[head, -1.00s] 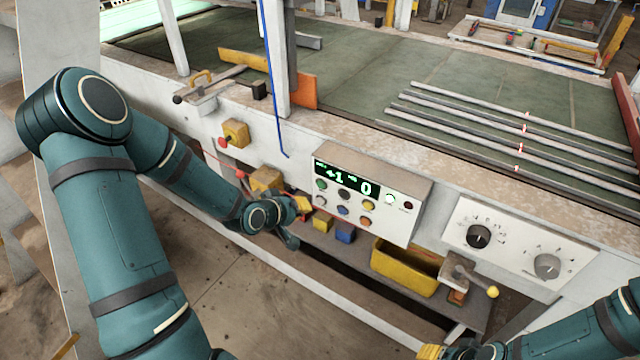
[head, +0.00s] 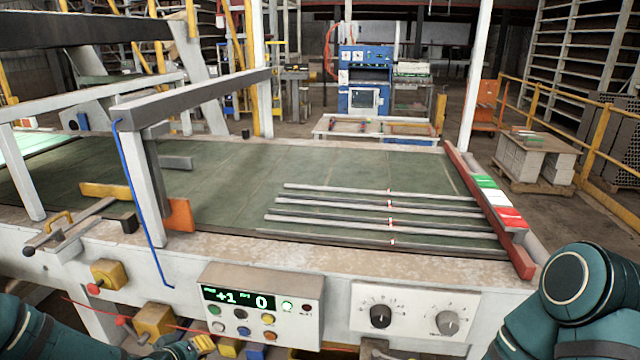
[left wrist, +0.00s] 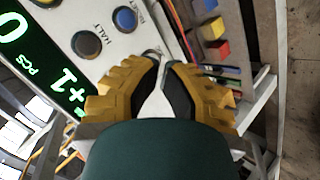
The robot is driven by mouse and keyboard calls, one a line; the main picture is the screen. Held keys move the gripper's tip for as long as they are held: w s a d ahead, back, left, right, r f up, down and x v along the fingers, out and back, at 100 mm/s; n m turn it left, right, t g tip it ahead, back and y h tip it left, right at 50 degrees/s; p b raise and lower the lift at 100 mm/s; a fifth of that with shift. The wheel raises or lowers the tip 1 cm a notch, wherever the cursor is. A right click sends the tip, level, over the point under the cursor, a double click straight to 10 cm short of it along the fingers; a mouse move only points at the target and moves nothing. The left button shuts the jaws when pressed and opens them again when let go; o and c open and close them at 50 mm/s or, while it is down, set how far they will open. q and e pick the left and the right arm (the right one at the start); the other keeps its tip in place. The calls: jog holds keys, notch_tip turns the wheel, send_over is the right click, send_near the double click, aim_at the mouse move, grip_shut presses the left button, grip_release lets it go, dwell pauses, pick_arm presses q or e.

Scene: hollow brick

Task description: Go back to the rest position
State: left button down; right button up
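My left gripper (head: 202,344) shows at the bottom edge of the head view, just left of and below the control box (head: 262,305). In the left wrist view its two yellow fingers (left wrist: 162,60) lean together with their tips nearly touching, and nothing shows between them. The panel's display and its blue button (left wrist: 124,19) lie beyond the fingers in that view. My right arm (head: 575,300) fills the lower right corner of the head view; its gripper is out of the picture.
The conveyor table (head: 230,165) carries several metal rods (head: 390,212). A knob panel (head: 414,316) sits right of the control box. Coloured blocks (left wrist: 216,50) lie below the box. A grey post (head: 150,185) with a blue cable stands at the table's front.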

pick_arm(q)
jog(key=s+d+f+m+g, duration=0.2)
jog(key=s+d+f, duration=0.2)
jog(key=d, duration=0.3)
jog(key=s+d+f+m+g, duration=0.2)
jog(key=s+d+f+g, duration=0.1)
jog(key=d, duration=0.4)
jog(key=s+d+f+m+g+h, duration=0.1)
jog(key=s+d+f+m+g, duration=0.2)
jog(key=s+d+f, duration=0.2)
jog(key=shift+s+d, duration=0.95)
jog(key=shift+s, duration=0.15)
